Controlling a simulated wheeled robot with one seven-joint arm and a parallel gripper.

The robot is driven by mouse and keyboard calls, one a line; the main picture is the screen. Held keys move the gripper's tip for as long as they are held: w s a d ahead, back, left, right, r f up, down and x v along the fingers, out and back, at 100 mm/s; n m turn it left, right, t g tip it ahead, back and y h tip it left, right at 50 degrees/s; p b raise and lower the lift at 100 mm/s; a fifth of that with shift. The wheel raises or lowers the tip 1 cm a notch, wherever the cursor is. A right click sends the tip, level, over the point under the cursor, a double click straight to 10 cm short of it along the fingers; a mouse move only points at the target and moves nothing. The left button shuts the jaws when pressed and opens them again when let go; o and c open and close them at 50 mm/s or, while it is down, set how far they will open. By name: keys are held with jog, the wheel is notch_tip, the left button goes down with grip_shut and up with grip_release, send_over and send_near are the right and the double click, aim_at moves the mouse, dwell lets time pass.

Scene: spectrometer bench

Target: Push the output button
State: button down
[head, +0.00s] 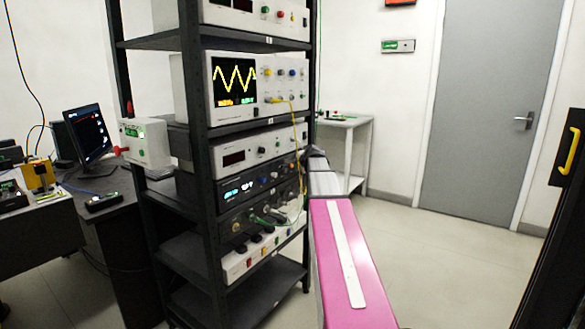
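A black rack holds stacked instruments, and no label reading "output" is legible, so I cannot tell which button it is. A dark-faced instrument with a lit blue display (240,188) sits mid-rack. Below it is a dark panel with knobs and cables (238,216), then a white unit with coloured buttons (262,252). My pink arm reaches forward to the rack's right side. A small dark part at its far end, beside the instruments' right edge, may be my gripper (309,154). Its fingers are hidden or too small to make out, and I see no clear contact.
An oscilloscope with a yellow trace (235,80) is higher on the rack (196,120). A desk with a monitor (88,134) stands left, a small white table (345,123) behind. Floor is clear before the grey door (487,110). A black frame with a yellow handle (568,150) edges the right.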

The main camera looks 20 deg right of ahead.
jog(key=shift+w+a, duration=0.1)
dwell(0.6)
jog(key=shift+w+a, duration=0.2)
jog(key=shift+w, duration=0.1)
dwell(0.4)
jog(key=shift+s+d, duration=0.25)
jog(key=shift+s, duration=0.15)
dwell(0.4)
jog(key=s+d, duration=0.3)
jog(key=s, duration=0.1)
jog(key=shift+s+d, duration=0.35)
dwell(0.4)
